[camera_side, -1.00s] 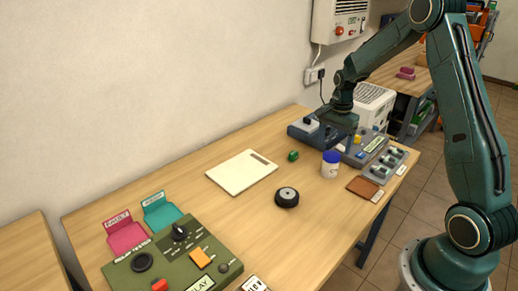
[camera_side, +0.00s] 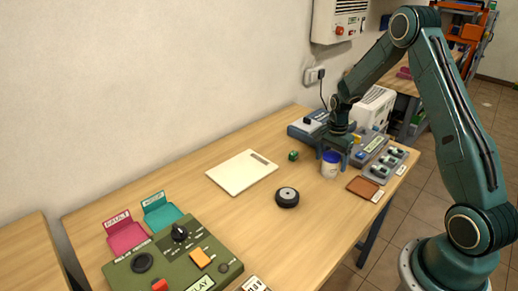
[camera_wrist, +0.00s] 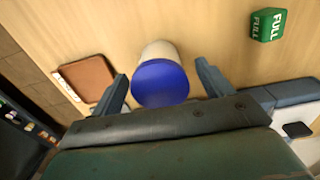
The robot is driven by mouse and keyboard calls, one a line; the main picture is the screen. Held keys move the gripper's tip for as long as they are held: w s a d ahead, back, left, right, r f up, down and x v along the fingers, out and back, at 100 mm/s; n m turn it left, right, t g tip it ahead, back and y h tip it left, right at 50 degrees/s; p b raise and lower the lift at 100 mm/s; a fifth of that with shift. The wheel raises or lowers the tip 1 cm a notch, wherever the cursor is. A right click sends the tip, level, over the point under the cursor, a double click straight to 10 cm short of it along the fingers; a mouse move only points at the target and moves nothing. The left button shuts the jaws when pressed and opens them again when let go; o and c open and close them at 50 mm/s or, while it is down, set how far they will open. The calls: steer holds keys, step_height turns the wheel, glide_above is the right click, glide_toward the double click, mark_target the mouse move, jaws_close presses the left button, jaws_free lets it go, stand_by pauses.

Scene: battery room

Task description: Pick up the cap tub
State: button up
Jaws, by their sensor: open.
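The cap tub (camera_side: 330,165) is a small white tub with a blue lid, standing upright on the wooden table. In the wrist view the tub's blue lid (camera_wrist: 160,83) faces the camera between my two fingers. My gripper (camera_side: 335,153) is open, pointing down, just behind and above the tub in the side view. In the wrist view my gripper (camera_wrist: 163,88) has one finger on each side of the lid, with a gap showing on both sides. Whether the fingertips reach below the lid is hard to tell.
A brown pad (camera_side: 363,187) lies right of the tub, and a green FULL block (camera_side: 293,155) lies left. A black round knob (camera_side: 287,197) and a white board (camera_side: 242,172) lie further left. Grey switch panels (camera_side: 385,160) stand close on the right.

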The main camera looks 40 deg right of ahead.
steer(key=shift+f, duration=0.5)
steer(key=shift+c, duration=0.5)
steer(key=c, duration=1)
